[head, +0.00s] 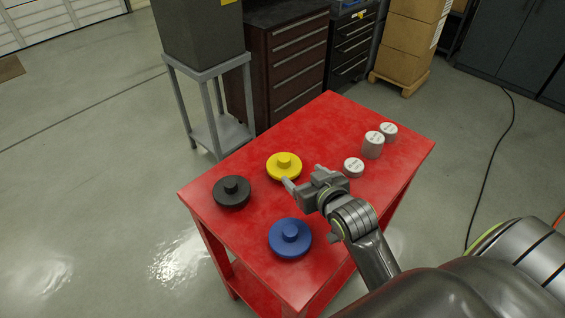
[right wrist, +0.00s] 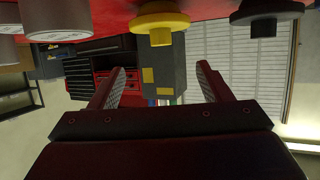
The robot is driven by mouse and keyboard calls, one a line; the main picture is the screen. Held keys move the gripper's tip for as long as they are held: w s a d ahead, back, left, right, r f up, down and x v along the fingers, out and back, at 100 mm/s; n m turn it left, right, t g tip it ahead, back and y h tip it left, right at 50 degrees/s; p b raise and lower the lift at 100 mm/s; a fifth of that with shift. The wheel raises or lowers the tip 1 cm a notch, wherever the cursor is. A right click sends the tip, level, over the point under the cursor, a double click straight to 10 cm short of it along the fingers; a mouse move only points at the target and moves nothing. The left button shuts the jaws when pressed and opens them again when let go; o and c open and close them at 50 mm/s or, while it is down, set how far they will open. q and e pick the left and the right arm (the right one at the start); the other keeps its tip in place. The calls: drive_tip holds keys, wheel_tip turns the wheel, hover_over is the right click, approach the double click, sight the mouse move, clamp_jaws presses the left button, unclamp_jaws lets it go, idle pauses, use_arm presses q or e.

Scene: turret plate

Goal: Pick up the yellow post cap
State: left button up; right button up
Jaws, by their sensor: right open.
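The yellow post cap (head: 284,168), a round disc with a short knob, sits on the red table (head: 310,118). It also shows in the right wrist view (right wrist: 161,22), upside down at the top middle, ahead of my fingers. My right gripper (head: 304,176) is open and empty, close to the right of the yellow cap in the head view. Its two spread fingers also show in the right wrist view (right wrist: 160,78), apart from the cap. My left gripper is not in view.
A black cap (head: 231,192) sits left of the yellow one, and a blue cap (head: 290,239) sits nearer the front. Three grey cylinders, including a short one (head: 353,168) and a taller one (head: 373,146), stand on the right side. The back of the table is clear.

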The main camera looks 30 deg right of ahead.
approach(285, 158)
drive_tip(key=shift+p+x, duration=0.35)
drive_tip(key=shift+x, duration=0.8)
drive_tip(key=x, duration=0.3)
drive_tip(key=shift+w+f, duration=0.2)
drive_tip(key=shift+f, duration=0.15)
drive_tip(key=shift+w+f, duration=0.15)
drive_tip(key=shift+w, duration=0.25)
drive_tip(key=shift+r+p+x, duration=0.2)
drive_tip(key=shift+p+x, duration=0.8)
drive_tip(key=shift+x, duration=0.85)
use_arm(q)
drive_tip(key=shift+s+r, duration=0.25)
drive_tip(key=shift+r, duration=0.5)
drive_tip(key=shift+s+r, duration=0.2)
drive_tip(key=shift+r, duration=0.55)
use_arm(e)
drive_tip(key=shift+x, duration=0.9)
drive_tip(key=shift+c, duration=0.4)
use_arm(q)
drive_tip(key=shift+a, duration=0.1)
use_arm(e)
drive_tip(key=shift+s, duration=0.1)
drive_tip(key=c, duration=1.4)
